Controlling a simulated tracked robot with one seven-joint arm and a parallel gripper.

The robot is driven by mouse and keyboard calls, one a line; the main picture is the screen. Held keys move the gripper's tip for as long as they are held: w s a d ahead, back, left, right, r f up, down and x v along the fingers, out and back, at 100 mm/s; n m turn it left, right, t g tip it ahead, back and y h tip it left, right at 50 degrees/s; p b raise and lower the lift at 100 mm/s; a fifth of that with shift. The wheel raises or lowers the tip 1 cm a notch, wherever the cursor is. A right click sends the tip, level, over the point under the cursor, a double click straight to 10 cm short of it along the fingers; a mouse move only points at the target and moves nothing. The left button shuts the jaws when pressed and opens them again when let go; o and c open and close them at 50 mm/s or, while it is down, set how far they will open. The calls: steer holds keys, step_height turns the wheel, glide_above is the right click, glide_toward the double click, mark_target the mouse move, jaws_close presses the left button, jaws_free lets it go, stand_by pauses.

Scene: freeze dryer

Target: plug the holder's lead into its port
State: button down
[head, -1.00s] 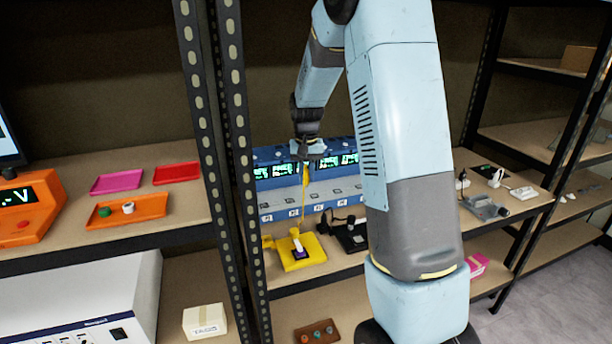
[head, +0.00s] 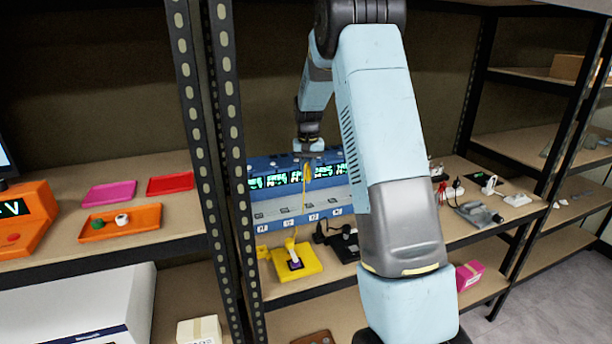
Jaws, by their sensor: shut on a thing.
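The yellow holder (head: 311,263) sits on the middle shelf with a small white and dark item (head: 294,259) standing on it. Its thin yellow lead (head: 302,205) rises from the holder to my gripper (head: 308,158). My gripper points down and is shut on the lead's yellow end (head: 308,173), held in front of the blue unit's displays and above its lower ledge. The blue unit (head: 262,216) has green-lit screens, and a row of small dark pads and white labels along its front. Which of these is the port I cannot tell. My arm hides the unit's right part.
A black device (head: 345,246) with a dark plug stands right of the holder. A black perforated post (head: 226,130) rises close on the left. An orange tray (head: 120,222) lies on the left shelf. Grey devices and white plugs (head: 489,184) occupy the right shelf.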

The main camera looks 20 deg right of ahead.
steer(key=shift+w+d, duration=0.5)
steer(key=shift+w, duration=0.2)
steer(key=shift+f, duration=0.1)
steer(key=shift+f, duration=1.65)
steer(key=shift+f, duration=0.2)
steer(key=shift+f, duration=2.9)
steer(key=shift+f, duration=1.05)
steer(key=c, duration=1)
jaws_free()
steer(key=shift+o, duration=0.2)
